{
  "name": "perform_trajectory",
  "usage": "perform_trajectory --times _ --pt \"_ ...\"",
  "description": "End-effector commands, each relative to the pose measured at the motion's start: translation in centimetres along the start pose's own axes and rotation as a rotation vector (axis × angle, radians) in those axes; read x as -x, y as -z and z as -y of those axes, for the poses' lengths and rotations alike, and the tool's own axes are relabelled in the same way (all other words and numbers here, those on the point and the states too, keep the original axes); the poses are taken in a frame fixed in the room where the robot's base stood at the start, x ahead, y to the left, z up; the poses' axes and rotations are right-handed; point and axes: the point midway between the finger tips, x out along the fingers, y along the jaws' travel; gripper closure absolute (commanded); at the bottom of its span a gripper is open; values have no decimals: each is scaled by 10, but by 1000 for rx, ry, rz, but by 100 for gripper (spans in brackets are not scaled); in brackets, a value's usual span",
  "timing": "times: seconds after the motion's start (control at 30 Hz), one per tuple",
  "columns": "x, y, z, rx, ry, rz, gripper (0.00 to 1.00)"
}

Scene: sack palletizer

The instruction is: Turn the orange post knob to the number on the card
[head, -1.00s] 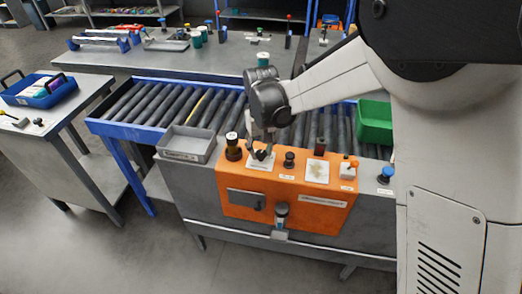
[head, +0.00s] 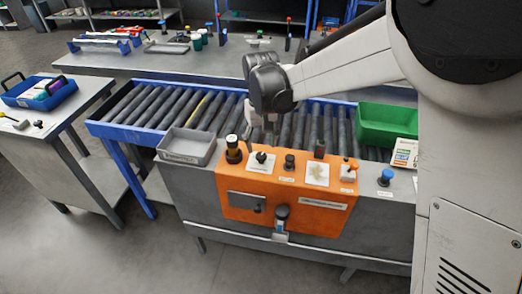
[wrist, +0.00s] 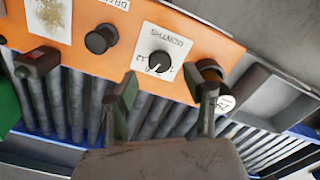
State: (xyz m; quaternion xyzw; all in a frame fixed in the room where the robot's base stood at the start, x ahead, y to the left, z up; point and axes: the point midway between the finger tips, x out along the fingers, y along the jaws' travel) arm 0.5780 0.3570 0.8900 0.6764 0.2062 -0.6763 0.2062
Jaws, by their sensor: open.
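The orange control post (head: 240,186) stands in front of the roller conveyor. A black dial knob (head: 261,157) with a white pointer line sits on a white plate at its upper left; the wrist view shows this knob (wrist: 160,61) with numbers around it, too small to read. A small orange-topped part (head: 353,164) sits on a white box at the panel's right. A white card (head: 405,152) with coloured rows lies at the right; its number is not readable. My gripper (wrist: 166,92) is open and empty, behind the dial knob and apart from it.
A blue button (head: 385,177) is farther right. A grey tray (head: 187,146) and green bin (head: 388,126) flank the panel.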

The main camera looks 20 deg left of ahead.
Motion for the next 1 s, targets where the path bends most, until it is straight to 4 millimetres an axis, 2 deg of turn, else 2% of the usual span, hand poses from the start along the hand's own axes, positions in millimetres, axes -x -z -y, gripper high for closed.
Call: perform_trajectory --times 0.03,0.2,0.4,0.57,0.87,1.0 --pt "12 -1 0 0 0 0 53" --pt "44 0 0 0 0 0 53" --pt "69 0 0 0 0 0 53" --pt "77 0 0 0 0 0 53" --pt "78 0 0 0 0 0 53" --pt "84 -7 -9 -14 0 -12 53"
